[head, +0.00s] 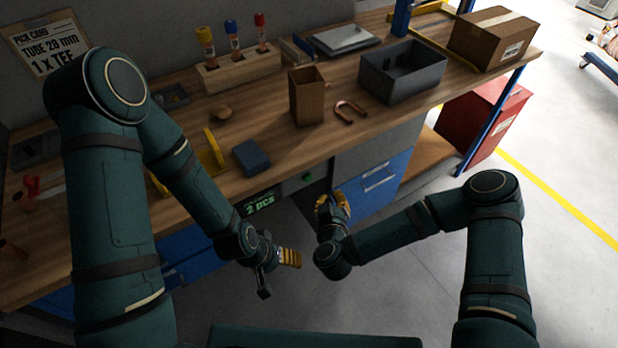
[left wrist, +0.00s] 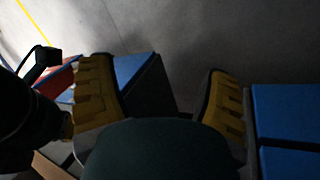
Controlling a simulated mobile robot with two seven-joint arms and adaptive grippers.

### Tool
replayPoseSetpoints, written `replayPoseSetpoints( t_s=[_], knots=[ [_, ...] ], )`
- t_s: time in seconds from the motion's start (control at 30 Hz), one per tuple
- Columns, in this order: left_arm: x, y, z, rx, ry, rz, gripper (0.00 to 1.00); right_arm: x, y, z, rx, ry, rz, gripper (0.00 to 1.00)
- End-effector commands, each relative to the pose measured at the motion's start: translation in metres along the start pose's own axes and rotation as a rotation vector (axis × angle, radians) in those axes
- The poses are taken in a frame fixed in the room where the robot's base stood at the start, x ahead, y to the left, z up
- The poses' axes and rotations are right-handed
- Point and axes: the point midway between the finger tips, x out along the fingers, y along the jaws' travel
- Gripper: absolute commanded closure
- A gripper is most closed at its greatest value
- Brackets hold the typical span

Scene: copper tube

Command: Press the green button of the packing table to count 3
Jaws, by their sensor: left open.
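The packing table's small green button (head: 307,177) is on a dark panel under the front edge of the worktop. Left of it, a dark counter display (head: 261,203) shows green text reading "2 PCS". My left gripper (head: 292,258) is in front of the table, below the display and apart from the button. It is open and empty, with its yellow fingers spread in the left wrist view (left wrist: 160,95). My right gripper (head: 332,204) is below and right of the button, apart from it. Its fingers are too small to tell their opening.
The wooden worktop (head: 240,185) holds a tube rack (head: 238,70), a brown box (head: 307,97), a copper U-shaped tube (head: 350,112), a grey bin (head: 402,72), a carton (head: 493,38) and a blue block (head: 251,157). Blue drawers (head: 376,185) stand below.

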Motion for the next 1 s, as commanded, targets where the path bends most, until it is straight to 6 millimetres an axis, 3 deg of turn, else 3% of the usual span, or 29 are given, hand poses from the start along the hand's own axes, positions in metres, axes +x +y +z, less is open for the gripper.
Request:
replayPoseSetpoints(
  t_s=[0.37, 0.5, 0.57, 0.6, 1.0],
  knots=[
    [0.0001, 0.0, 0.0, 0.0, 0.0, 0.0, 0.26, 0.0002, -0.0002, -0.0002, 0.0, 0.0, 0.0, 1.0],
    [0.0001, 0.0, 0.0, 0.0, 0.0, 0.0, 0.75, 0.0002, -0.0002, -0.0003, 0.0, 0.0, 0.0, 1.0],
    [0.0001, 0.0, 0.0, 0.0, 0.0, 0.0, 0.96, 0.0002, -0.0002, -0.0003, 0.0, 0.0, 0.0, 1.0],
    [0.0001, 0.0, 0.0, 0.0, 0.0, 0.0, 1.0, 0.0002, -0.0002, -0.0003, 0.0, 0.0, 0.0, 1.0],
    [0.0001, 0.0, 0.0, 0.0, 0.0, 0.0, 1.0, 0.0002, -0.0002, -0.0003, 0.0, 0.0, 0.0, 1.0]
  ],
)
